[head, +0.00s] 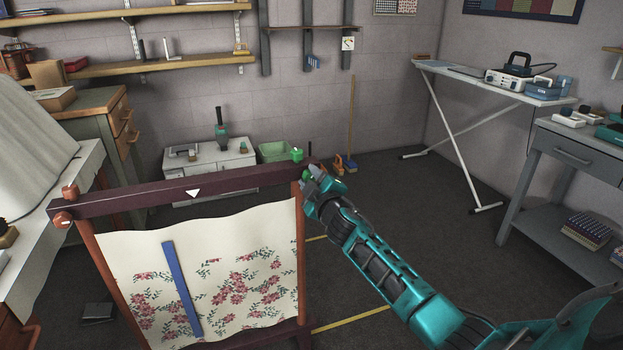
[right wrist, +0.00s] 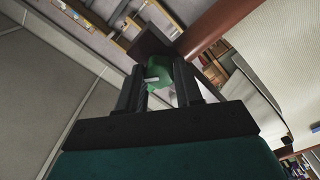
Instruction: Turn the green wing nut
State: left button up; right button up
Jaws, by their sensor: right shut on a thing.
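The green wing nut (head: 306,174) sits at the right end of the dark top bar of a wooden frame (head: 150,193). My right gripper (head: 314,177) reaches it from the right and is shut on it; the fingers hide part of it. In the right wrist view the green wing nut (right wrist: 183,78) shows between the two dark fingers (right wrist: 172,92), close to the reddish wooden post (right wrist: 215,22). My left gripper is not in view.
Cream floral cloth (head: 240,230) hangs in the frame, with a blue strip (head: 181,290) on it. A low white cabinet (head: 215,165) and a green basket (head: 272,151) stand behind. An ironing board (head: 480,82) and grey table (head: 570,150) are at right. Dark floor between is clear.

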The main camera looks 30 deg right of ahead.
jog(key=n, duration=0.6)
jog(key=shift+n, duration=0.3)
jog(key=n+p, duration=0.1)
jog(key=n, duration=0.5)
jog(key=shift+f, duration=0.1)
jog(key=n+p, duration=0.1)
jog(key=n, duration=0.4)
jog(key=shift+n+p, duration=0.3)
jog(key=shift+n, duration=0.1)
jog(key=n, duration=0.2)
jog(key=shift+n+p, duration=0.3)
jog(key=shift+p, duration=0.1)
jog(key=n+p, duration=0.1)
jog(key=n, duration=0.1)
jog(key=shift+n, duration=0.4)
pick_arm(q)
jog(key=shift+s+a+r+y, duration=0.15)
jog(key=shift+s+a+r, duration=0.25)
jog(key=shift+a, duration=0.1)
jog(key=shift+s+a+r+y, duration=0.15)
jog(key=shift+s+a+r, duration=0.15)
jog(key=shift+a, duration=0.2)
pick_arm(e)
jog(key=shift+n, duration=0.6)
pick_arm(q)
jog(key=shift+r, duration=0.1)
pick_arm(e)
jog(key=shift+f, duration=0.1)
